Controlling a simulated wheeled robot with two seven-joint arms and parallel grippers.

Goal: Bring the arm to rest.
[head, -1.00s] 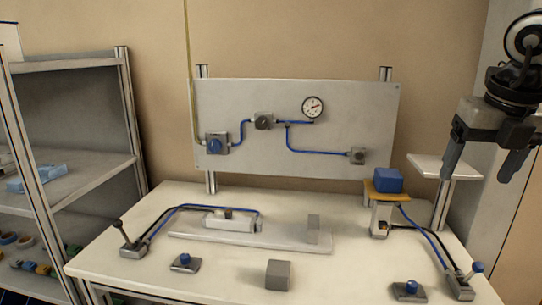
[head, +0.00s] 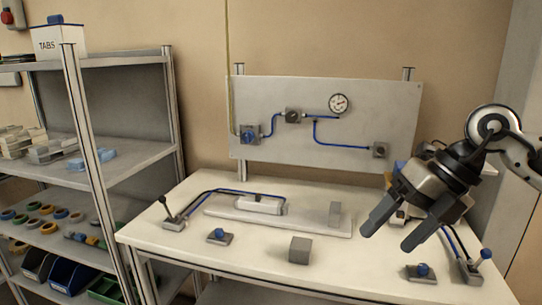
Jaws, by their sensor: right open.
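My right gripper (head: 388,232) comes in from the right in the head view. It is open and empty, with its two dark fingers pointing down and to the left. It hangs in front of the right part of the white table (head: 240,252) and hides most of the blue block and its stand there. It appears to touch nothing. My left gripper is not in view.
A panel (head: 300,165) with a gauge (head: 339,104) and blue tubing stands behind the table. A grey block (head: 300,250), a blue button (head: 218,235) and levers are on the table. At left, a shelf (head: 122,168) holds tape reels, bins and a TABS box (head: 55,40).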

